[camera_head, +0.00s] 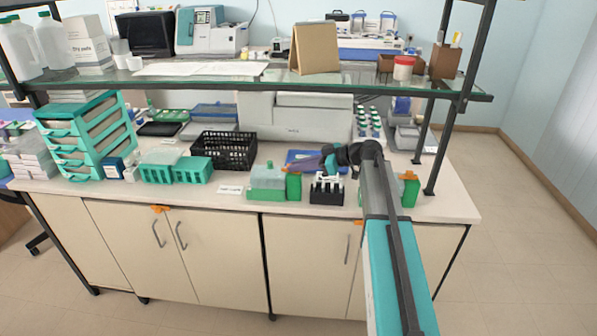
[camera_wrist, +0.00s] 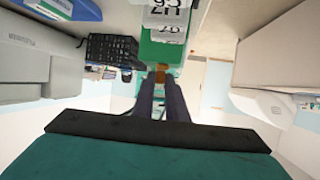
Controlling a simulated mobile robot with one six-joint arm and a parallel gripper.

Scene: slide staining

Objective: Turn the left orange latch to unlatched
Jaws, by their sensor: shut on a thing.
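The left orange latch (camera_wrist: 161,71) shows in the wrist view as a small orange-brown piece between my fingertips, at the end of a green holder (camera_wrist: 152,55). My gripper (camera_wrist: 161,80) is shut on it, one dark finger on each side. In the head view my gripper (camera_head: 289,166) reaches left from the arm to the top of the left green block (camera_head: 293,188). The latch is mostly hidden by the fingers, and its turn angle cannot be told. Another orange piece (camera_head: 408,175) sits on the right green block (camera_head: 410,193).
A clear container (camera_head: 268,177) stands left of the left green block. A black rack with white-topped bottles (camera_head: 326,193) stands close on its right, below my arm. A black basket (camera_head: 224,150) and a blue tray (camera_head: 302,157) lie nearby. A glass shelf (camera_head: 240,73) hangs above.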

